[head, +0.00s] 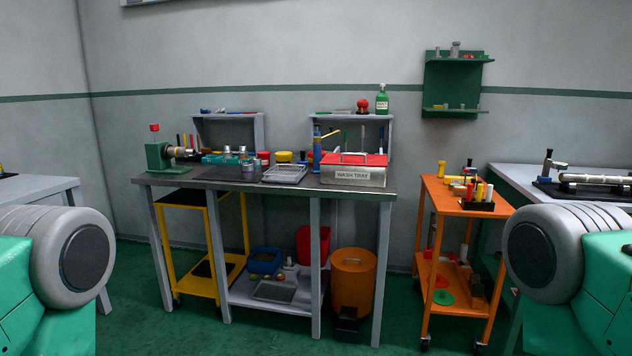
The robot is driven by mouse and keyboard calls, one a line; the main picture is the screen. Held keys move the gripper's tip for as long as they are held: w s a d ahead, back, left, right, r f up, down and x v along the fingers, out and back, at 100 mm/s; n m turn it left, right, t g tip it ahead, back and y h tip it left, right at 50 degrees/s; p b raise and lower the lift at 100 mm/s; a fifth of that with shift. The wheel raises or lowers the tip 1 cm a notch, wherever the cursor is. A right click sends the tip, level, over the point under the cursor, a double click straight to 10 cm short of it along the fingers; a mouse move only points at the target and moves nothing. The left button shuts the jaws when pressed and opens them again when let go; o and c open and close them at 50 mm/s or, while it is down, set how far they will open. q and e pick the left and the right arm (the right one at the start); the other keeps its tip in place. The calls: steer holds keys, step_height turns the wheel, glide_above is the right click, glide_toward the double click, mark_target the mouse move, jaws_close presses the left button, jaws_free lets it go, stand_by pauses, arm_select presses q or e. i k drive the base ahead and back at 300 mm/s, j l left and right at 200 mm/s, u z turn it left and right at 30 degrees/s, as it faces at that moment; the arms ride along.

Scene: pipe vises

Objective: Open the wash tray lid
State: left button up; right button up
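The wash tray (352,177) is a grey metal box with a "WASH TRAY" label on its front. It stands at the right end of the workbench against the back wall. Its red lid (347,160) lies over the top and appears shut, with a pale bar handle across it. The bench is some distance ahead of me. Only rounded grey and green parts of my arms show at the lower left and lower right edges. Neither gripper is in view.
The workbench (225,187) also carries a wire basket (285,173), a green vise (160,155) and several jars. An orange cart (460,205) stands to its right, and an orange bin (352,280) is beneath it. The green floor in front is clear.

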mark_target(345, 158)
steer(key=i+j+z, duration=0.2)
steer(key=i, duration=0.2)
steer(key=i+j+z, duration=0.2)
steer(key=i, duration=0.25)
